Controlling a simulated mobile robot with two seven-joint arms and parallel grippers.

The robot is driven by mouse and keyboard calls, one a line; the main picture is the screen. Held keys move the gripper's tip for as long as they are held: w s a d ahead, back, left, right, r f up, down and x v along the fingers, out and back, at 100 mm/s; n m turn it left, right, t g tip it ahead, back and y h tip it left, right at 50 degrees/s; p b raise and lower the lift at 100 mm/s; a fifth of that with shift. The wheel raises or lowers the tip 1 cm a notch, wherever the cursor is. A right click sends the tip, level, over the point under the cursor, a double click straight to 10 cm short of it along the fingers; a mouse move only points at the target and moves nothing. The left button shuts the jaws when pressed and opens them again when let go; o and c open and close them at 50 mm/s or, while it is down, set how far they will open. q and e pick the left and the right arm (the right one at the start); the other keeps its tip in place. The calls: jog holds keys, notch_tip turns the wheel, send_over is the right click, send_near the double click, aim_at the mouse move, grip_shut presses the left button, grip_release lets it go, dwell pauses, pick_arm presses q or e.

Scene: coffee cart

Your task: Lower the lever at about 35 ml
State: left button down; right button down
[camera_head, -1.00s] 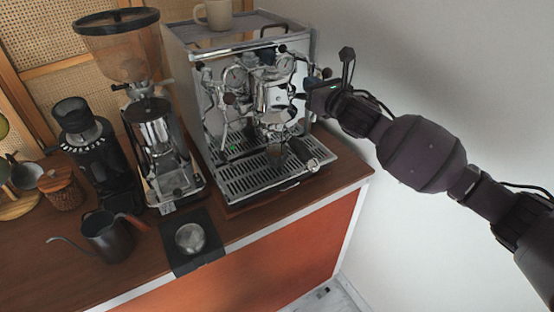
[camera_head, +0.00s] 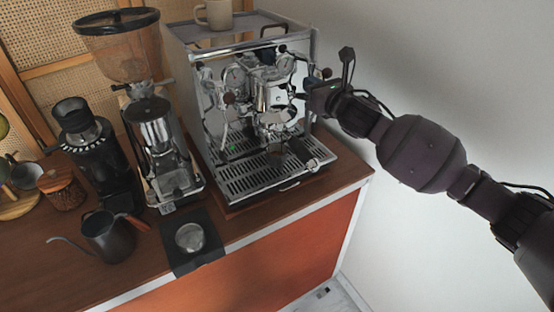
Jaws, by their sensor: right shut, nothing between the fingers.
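The chrome espresso machine (camera_head: 250,110) stands at the back right of the counter. Its shiny group head (camera_head: 272,95) is at the front, above the slatted drip tray (camera_head: 250,175). A dark handle (camera_head: 301,150) juts forward below the group. My right gripper (camera_head: 308,96) is shut and empty, at the right side of the group head. The small lever there is hard to make out beside the fingertips, and I cannot tell whether they touch it. No cup or liquid level can be clearly read under the group. My left gripper is not in view.
A coffee grinder (camera_head: 155,130) stands left of the machine, with a smaller black grinder (camera_head: 85,140) beyond it. A dark kettle (camera_head: 108,236) and a metal tamper (camera_head: 190,237) on a black mat (camera_head: 205,258) are in front. A beige mug (camera_head: 217,14) sits on top.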

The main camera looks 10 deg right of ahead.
jog(key=shift+f, duration=0.1)
dwell(0.6)
notch_tip(320, 180, down, 2)
jog(key=shift+f+b, duration=0.1)
jog(key=shift+b, duration=0.55)
notch_tip(320, 180, down, 6)
jog(key=b, duration=0.3)
jog(key=p+v, duration=0.3)
jog(key=v, duration=0.5)
jog(key=shift+s+r, duration=0.25)
jog(key=shift+r, duration=0.15)
